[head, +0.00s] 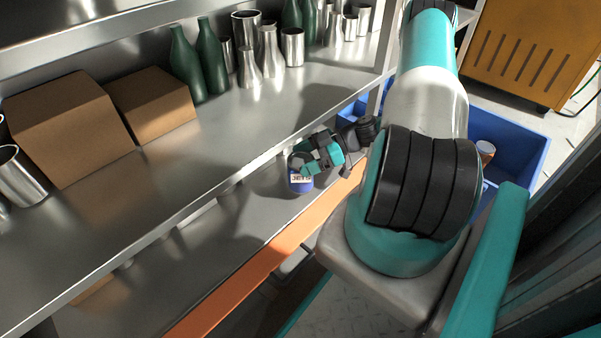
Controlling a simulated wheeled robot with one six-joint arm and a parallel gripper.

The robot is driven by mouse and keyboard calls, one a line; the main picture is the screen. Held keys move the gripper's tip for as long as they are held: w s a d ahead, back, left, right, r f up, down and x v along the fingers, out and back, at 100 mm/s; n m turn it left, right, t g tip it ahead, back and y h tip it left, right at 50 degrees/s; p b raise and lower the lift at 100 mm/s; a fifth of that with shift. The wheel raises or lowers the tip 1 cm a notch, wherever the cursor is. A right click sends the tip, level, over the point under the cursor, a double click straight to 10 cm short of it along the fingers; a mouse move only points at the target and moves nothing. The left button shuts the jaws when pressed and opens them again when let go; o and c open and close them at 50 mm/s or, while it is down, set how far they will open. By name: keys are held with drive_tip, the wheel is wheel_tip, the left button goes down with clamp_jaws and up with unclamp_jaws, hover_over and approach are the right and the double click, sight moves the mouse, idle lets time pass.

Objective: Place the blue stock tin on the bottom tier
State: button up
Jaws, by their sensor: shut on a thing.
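The blue stock tin (300,185) is a small blue can with a white label. My gripper (303,165) is shut on its upper part from above. The tin looks upright and is in front of the upper metal shelf's edge, over the lower metal tier (215,240) with the orange front rail (270,258). I cannot tell whether the tin touches that tier. The gripper hides the tin's top.
The upper shelf (240,130) holds cardboard boxes (65,125), green bottles (187,62) and several metal cups. A blue crate (515,150) with a can (486,148) stands at right, partly behind my arm. The lower tier left of the tin looks mostly clear.

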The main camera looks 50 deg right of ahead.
sight(299, 184)
drive_tip(key=shift+w+a, duration=0.2)
drive_tip(key=shift+a, duration=0.05)
drive_tip(key=f+b, duration=0.3)
drive_tip(key=b, duration=0.1)
drive_tip(key=shift+w+a+f, duration=0.2)
drive_tip(key=shift+a+f, duration=0.1)
drive_tip(key=shift+f, duration=0.05)
drive_tip(key=shift+r, duration=0.15)
drive_tip(key=o, duration=1.7)
